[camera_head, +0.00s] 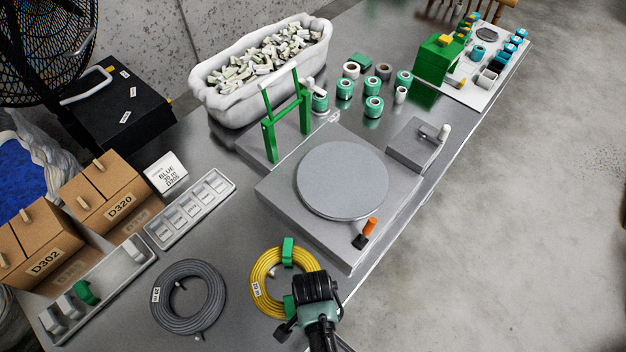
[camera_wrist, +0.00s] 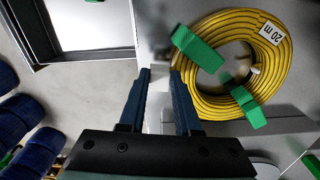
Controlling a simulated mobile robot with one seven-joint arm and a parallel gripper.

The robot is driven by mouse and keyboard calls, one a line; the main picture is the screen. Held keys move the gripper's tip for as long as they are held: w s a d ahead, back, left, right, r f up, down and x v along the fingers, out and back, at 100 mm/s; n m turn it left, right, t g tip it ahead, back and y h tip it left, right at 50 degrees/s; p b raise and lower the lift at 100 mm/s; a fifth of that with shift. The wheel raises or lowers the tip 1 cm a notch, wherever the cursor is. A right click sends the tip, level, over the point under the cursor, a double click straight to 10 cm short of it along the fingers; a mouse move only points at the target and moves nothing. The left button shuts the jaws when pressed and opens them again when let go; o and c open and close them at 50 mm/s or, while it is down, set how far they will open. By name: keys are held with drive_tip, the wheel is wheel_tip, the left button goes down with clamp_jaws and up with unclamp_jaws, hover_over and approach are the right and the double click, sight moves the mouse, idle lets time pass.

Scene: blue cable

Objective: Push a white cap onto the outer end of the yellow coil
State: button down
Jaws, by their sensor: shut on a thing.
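The yellow coil (camera_head: 262,290) lies flat near the table's front edge, with green clips (camera_head: 287,251) around it and a "20 m" label. It also shows in the wrist view (camera_wrist: 278,75), where a short white piece (camera_wrist: 256,70) shows inside the ring. My gripper (camera_wrist: 162,76) is beside the coil's outer edge, with one dark finger close to its outer turns. It is shut on a small pale thing (camera_wrist: 167,116), seemingly a white cap, partly hidden between the fingers. The coil's outer end cannot be made out. In the head view my wrist hides the coil's right side.
A white tub (camera_head: 262,70) of small white pieces stands at the back. A grey coil (camera_head: 188,297) lies left of the yellow one. A round turntable (camera_head: 342,180) with a green frame (camera_head: 287,118) stands behind it. Cardboard boxes (camera_head: 105,195) and long trays (camera_head: 190,208) occupy the left.

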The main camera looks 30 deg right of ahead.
drive_tip(key=shift+f, duration=0.75)
idle(2.3)
drive_tip(key=shift+c, duration=2)
unclamp_jaws()
drive_tip(key=shift+r, duration=0.15)
wheel_tip(320, 180, up, 7)
drive_tip(key=p, duration=0.7)
drive_tip(key=shift+p, duration=0.3)
